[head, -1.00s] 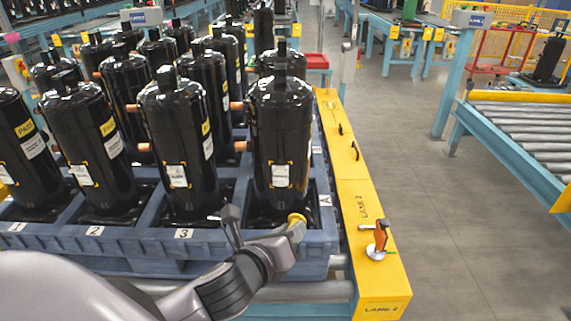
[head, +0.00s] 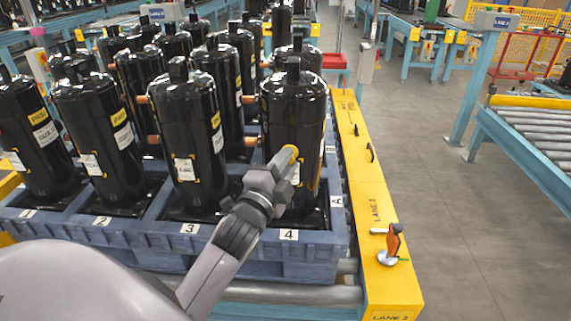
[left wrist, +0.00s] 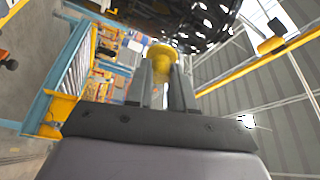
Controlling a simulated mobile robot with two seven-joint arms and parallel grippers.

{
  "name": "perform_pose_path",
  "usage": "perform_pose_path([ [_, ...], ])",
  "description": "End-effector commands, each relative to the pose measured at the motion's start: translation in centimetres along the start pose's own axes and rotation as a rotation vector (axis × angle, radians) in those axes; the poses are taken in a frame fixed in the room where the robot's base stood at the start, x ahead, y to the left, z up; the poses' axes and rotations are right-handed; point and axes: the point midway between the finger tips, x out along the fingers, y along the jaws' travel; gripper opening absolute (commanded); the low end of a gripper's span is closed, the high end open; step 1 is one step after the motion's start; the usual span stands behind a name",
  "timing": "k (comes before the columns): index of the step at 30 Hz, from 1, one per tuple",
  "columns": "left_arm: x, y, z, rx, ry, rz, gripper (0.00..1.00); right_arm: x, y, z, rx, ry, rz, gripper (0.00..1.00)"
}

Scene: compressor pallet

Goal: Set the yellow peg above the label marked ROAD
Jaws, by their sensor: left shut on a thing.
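My left gripper (head: 283,163) is shut on the yellow peg (head: 292,151), whose round end shows at the fingertips. It is in front of the black compressor (head: 293,110) in the pallet's column 4, and covers part of that compressor's front label (head: 296,176). In the left wrist view, the peg (left wrist: 161,54) sticks out between the two fingers of my gripper (left wrist: 161,80) towards the dark compressor body (left wrist: 180,18). I cannot tell whether the peg touches the compressor. I cannot read the word ROAD on any label. My right gripper is not in view.
Several black compressors stand in the blue pallet (head: 255,241), numbered along its front edge. A yellow rail (head: 367,190) runs along its right side, with an orange-handled clamp (head: 392,242) on it. The grey floor (head: 440,200) further right is clear.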

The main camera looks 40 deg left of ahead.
Motion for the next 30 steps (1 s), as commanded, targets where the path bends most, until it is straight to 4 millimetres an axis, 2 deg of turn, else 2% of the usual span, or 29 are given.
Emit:
perform_pose_path([
  [5,0.0,-0.1,0.0,0.001,0.0,0.002,0.0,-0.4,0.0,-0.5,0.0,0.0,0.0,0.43],
  [21,4.3,0.0,1.8,0.004,0.001,0.0,0.0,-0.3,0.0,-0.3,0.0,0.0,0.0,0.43],
  [30,5.1,0.0,2.1,0.003,0.0,0.001,0.0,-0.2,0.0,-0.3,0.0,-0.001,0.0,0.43],
])
